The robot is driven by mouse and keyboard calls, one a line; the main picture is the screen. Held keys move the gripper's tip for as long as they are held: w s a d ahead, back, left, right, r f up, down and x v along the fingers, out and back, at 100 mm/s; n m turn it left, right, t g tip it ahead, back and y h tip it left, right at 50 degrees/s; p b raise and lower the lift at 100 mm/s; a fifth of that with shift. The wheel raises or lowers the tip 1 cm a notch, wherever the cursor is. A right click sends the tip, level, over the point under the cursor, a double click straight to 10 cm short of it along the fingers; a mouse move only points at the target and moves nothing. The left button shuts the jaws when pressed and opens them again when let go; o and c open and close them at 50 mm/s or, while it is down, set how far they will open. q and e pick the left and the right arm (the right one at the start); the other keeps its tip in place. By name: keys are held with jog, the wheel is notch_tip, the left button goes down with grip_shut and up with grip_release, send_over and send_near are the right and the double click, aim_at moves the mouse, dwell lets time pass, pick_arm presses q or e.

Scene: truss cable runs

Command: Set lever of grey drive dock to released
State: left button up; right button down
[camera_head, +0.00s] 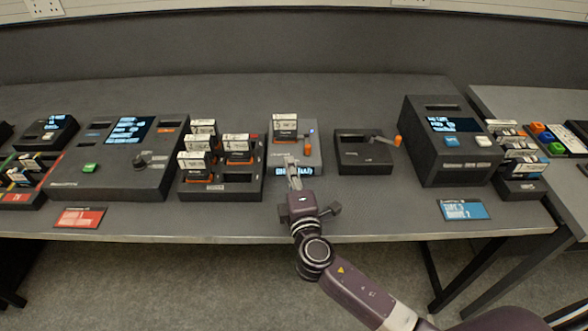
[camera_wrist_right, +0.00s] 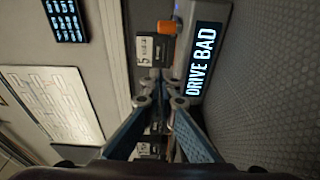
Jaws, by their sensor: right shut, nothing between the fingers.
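The grey drive dock (camera_head: 313,158) stands mid-table with a white-labelled dark cartridge (camera_head: 284,127) upright in it. A small blue light shows at its back right. Its front display reads "DRIVE BAD" in the right wrist view (camera_wrist_right: 203,52). An orange part (camera_wrist_right: 167,27) shows beside the cartridge, marked 5 (camera_wrist_right: 146,50); I cannot tell whether it is the lever's knob. The lever's position is not clear. My right gripper (camera_head: 290,160) is shut and empty at the dock's front; its fingertips (camera_wrist_right: 160,80) meet near the cartridge and display. My left gripper is out of view.
A dark dock (camera_head: 350,160) with an orange-tipped lever (camera_head: 397,141) stands to the right. A dark rack (camera_head: 222,190) with several cartridges stands close on the left. Larger consoles stand farther left (camera_head: 100,176) and right (camera_head: 420,140). The table front is mostly clear.

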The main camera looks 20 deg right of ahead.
aim_at(302, 160)
jog(key=w, duration=0.5)
jog(key=shift+w+d+r+p, duration=0.1)
jog(key=shift+w+d+p, duration=0.2)
jog(key=d, duration=0.1)
jog(key=s+d+p, duration=0.1)
jog(key=d, duration=0.1)
jog(key=shift+s+d, duration=0.15)
jog(key=shift+d, duration=0.25)
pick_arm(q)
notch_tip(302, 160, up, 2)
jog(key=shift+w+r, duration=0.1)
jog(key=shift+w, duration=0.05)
